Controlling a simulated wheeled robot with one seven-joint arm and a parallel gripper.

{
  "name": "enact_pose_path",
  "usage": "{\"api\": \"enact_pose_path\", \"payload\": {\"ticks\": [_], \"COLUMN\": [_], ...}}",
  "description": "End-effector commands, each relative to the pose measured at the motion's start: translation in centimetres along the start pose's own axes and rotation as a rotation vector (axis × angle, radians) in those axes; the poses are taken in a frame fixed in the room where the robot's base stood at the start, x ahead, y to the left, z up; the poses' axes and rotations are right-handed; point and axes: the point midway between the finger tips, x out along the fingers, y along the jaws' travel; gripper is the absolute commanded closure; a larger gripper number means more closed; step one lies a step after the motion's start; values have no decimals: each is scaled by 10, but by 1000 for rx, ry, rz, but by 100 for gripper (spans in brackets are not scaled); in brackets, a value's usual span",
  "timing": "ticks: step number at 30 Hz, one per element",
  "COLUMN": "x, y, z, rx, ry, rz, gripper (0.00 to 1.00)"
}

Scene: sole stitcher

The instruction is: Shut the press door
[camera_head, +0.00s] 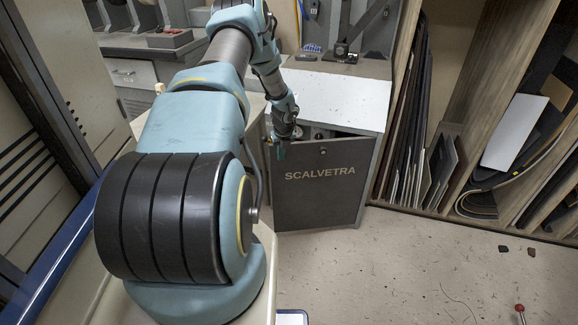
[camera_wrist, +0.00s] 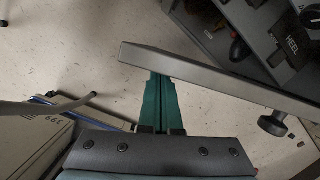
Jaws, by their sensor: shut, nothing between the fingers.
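The press door (camera_head: 318,200) is a dark grey panel lettered SCALVETRA on the front of the press cabinet. It stands partly open: the wrist view shows its top edge (camera_wrist: 215,82) angled away from the cabinet, with a gap behind it. A dark round knob (camera_wrist: 272,123) sits on its outer face. My gripper (camera_head: 281,153) is at the door's upper left corner. Its green fingers (camera_wrist: 158,80) are shut and empty, with the tips at the door's edge near its free end. I cannot tell whether they touch it.
The cabinet's white top (camera_head: 335,98) is above the door. Dark items, one marked HEEL (camera_wrist: 292,47), are inside the cabinet. A rack of upright sheets (camera_head: 412,130) stands to the right. The floor (camera_head: 400,265) before the door is mostly clear, with small scraps on the right.

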Motion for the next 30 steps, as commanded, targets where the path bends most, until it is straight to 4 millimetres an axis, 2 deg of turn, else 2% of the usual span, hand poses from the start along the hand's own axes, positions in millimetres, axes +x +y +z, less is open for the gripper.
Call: {"api": "enact_pose_path", "payload": {"ticks": [1, 6, 15, 22, 30], "x": [10, 19, 27, 28, 27], "y": [-3, -14, -31, -38, -41], "z": [11, 42, 81, 96, 101], "rx": [-6, -3, -1, 0, 0], "ry": [-2, -2, -1, 1, 1], "rz": [-4, -3, -2, 0, 0], "gripper": [100, 100, 100, 100, 100]}}
